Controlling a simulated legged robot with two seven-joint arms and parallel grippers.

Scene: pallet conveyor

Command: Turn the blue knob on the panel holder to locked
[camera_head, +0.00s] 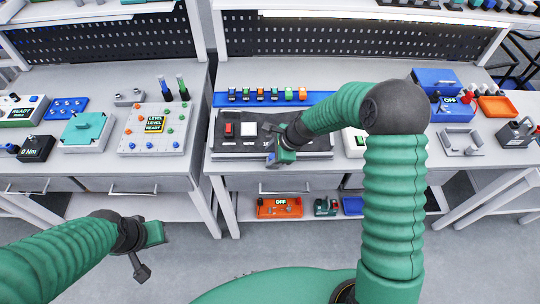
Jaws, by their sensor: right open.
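The panel holder (228,148) is a grey frame with a dark panel on the middle workbench, carrying a red block and a white block. My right gripper (272,158) is open and comes down over the right part of the holder's front edge. A small blue patch shows at this gripper. I cannot tell whether it is the blue knob or part of the gripper, so the knob's position is unclear. My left gripper (146,252) hangs over the floor in front of the left bench, away from the holder. I cannot make out its jaw opening.
A blue rail (222,99) with several coloured blocks lies behind the holder. A button panel (155,143) stands on the left bench. An orange box (280,207) sits on the lower shelf.

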